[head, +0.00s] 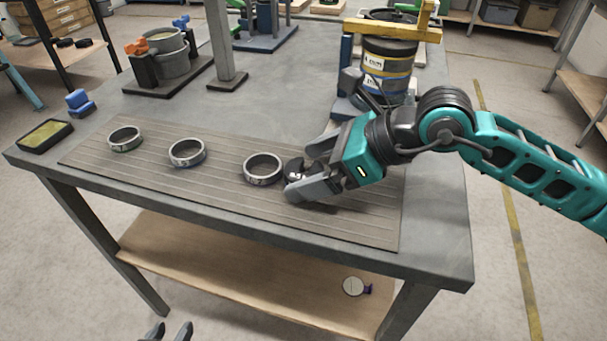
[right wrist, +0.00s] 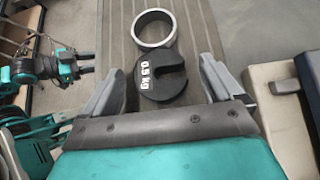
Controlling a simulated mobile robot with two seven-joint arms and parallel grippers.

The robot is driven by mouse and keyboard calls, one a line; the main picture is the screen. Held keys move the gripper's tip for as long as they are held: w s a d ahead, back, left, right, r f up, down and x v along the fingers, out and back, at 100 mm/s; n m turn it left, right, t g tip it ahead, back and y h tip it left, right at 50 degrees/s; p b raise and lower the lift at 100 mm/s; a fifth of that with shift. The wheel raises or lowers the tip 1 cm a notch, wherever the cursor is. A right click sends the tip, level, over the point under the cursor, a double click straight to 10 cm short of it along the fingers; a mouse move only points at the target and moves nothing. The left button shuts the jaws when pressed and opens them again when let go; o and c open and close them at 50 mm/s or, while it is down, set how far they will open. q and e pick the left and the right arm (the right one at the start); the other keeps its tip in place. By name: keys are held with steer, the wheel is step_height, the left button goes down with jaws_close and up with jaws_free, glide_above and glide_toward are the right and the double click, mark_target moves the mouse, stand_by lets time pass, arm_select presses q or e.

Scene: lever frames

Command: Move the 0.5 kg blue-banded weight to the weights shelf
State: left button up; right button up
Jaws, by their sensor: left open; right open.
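The 0.5 kg weight (head: 293,169) is a black slotted disc lying on the grooved mat (head: 225,205), right of a silver ring. The right wrist view shows it (right wrist: 160,77) with white "0.5 kg" lettering; I cannot make out a blue band. My right gripper (head: 300,172) is open, low over the mat, its fingers on either side of the disc with gaps between; they also show in the right wrist view (right wrist: 162,65). My left gripper (head: 170,331) is open and empty at the bottom edge, in front of the table. I cannot tell which surface is the weights shelf.
Several silver rings lie in a row on the mat, the nearest (head: 263,168) beside the disc. A banded drum (head: 389,58) under a yellow bar stands behind my right gripper. A wooden lower shelf (head: 225,275) carries a round white item (head: 353,287).

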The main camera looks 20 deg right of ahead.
steer(key=shift+a, duration=0.1)
steer(key=c, duration=1.5)
steer(key=shift+w, duration=0.1)
steer(key=shift+c, duration=0.9)
steer(key=shift+r, duration=0.1)
